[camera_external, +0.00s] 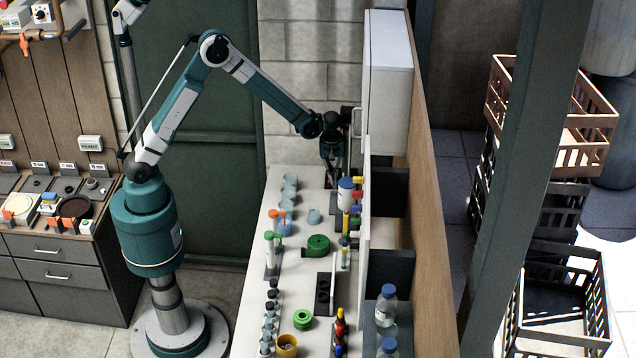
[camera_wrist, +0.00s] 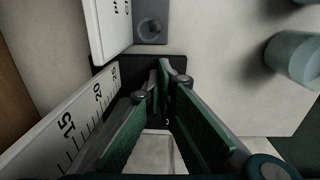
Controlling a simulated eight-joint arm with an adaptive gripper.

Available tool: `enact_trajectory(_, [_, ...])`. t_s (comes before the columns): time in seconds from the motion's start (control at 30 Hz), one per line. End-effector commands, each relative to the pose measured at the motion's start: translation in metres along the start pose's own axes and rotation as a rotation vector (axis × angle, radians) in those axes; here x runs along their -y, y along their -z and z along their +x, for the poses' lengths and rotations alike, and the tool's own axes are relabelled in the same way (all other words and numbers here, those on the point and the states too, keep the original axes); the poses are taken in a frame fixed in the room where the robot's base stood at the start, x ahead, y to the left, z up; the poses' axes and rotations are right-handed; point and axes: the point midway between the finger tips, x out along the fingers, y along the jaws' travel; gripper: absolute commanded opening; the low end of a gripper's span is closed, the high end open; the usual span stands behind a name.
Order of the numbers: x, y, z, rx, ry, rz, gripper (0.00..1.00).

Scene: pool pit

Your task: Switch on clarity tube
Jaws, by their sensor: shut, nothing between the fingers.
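My gripper (camera_external: 332,158) hangs low over the far end of the white bench, close to the wall-side cabinet. In the wrist view my gripper (camera_wrist: 165,78) has its green-padded fingers shut at the tips, with nothing between them. A white scale (camera_wrist: 85,120) with black marks reading 15, 20 and 25 stands close to the left of the fingers, over a dark base (camera_wrist: 125,72). A grey block (camera_wrist: 150,24) with a round recess or button lies just beyond. I cannot tell for sure which part is the clarity tube or its switch; my fingers cover some of this spot.
A white panel (camera_wrist: 107,28) with cut-off lettering stands near the scale. A pale blue cup (camera_wrist: 293,58) is at the right. On the bench (camera_external: 265,225) are several cups, a green round part (camera_external: 317,243) and a white bottle (camera_external: 345,190). A white cabinet (camera_external: 388,85) rises at the right.

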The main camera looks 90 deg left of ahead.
Motion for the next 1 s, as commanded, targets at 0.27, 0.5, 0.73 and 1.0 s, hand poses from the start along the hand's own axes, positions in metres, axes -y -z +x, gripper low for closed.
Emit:
enact_trajectory(0.27, [0.015, 0.000, 0.004, 0.001, 0.008, -0.001, 0.00])
enact_trajectory(0.5, [0.017, 0.000, 0.004, 0.001, 0.009, -0.002, 0.00])
enact_trajectory(0.73, [0.017, 0.000, 0.003, 0.001, 0.008, -0.002, 0.00])
enact_trajectory(1.0, [0.017, 0.000, -0.010, 0.000, 0.006, -0.001, 0.00])
